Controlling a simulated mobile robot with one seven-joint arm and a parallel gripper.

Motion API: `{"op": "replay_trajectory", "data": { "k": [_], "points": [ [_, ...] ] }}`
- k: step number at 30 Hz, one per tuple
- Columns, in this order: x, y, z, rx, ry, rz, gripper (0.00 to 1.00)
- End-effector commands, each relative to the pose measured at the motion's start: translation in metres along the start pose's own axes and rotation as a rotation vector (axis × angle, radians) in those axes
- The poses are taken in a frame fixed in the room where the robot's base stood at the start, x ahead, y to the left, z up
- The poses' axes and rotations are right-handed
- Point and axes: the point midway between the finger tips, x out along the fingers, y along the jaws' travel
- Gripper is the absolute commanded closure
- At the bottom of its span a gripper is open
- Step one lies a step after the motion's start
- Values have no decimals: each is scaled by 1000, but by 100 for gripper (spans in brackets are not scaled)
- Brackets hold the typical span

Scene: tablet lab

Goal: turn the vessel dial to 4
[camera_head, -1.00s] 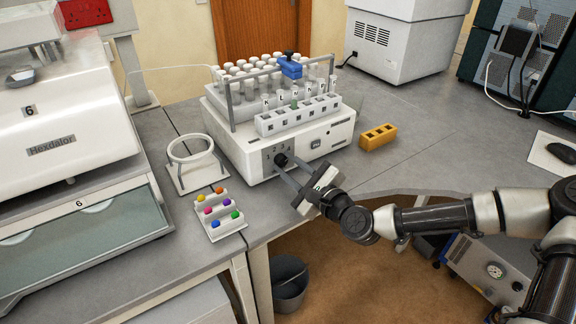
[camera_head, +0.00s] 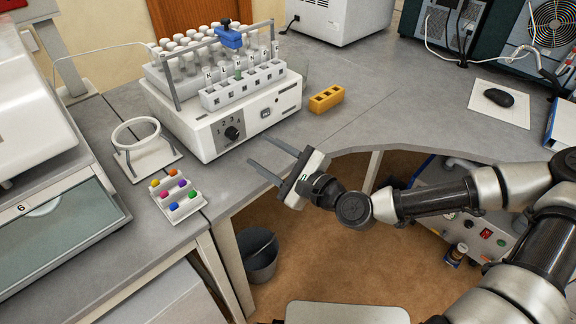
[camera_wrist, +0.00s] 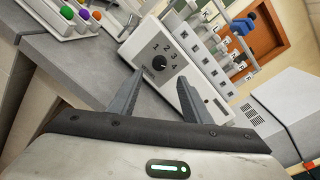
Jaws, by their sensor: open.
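The vessel dial (camera_head: 231,133) is a small black knob on the white front of the tube machine (camera_head: 205,140), with the numbers 1 to 4 printed around it. The dial also shows in the wrist view (camera_wrist: 158,63), beyond my fingertips. The knob is too small to tell surely which number it points at. My gripper (camera_head: 260,149) is open and empty, in front of and to the right of the dial, apart from it. In the wrist view my gripper (camera_wrist: 160,78) has its two fingers spread, with the dial showing between and above the tips.
A rack of white-capped tubes (camera_head: 180,50) stands on the machine. A white ring stand (camera_head: 148,165) and a tray of coloured pieces (camera_head: 183,213) lie left of it. A yellow block (camera_head: 326,98) is at the right. The bench edge runs under my gripper; a bin (camera_head: 258,256) stands below.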

Motion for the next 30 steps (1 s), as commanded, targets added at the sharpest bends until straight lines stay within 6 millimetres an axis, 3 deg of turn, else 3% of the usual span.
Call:
{"op": "replay_trajectory", "data": {
  "k": [6, 9, 16, 30],
  "points": [
    [-54, -3, 0, 4, 3, -7, 56],
    [-63, -8, 5, 6, 4, -4, 56],
    [-76, -4, 2, 3, 2, -3, 56],
    [-79, 0, 0, 0, 1, -1, 56]
  ]
}}
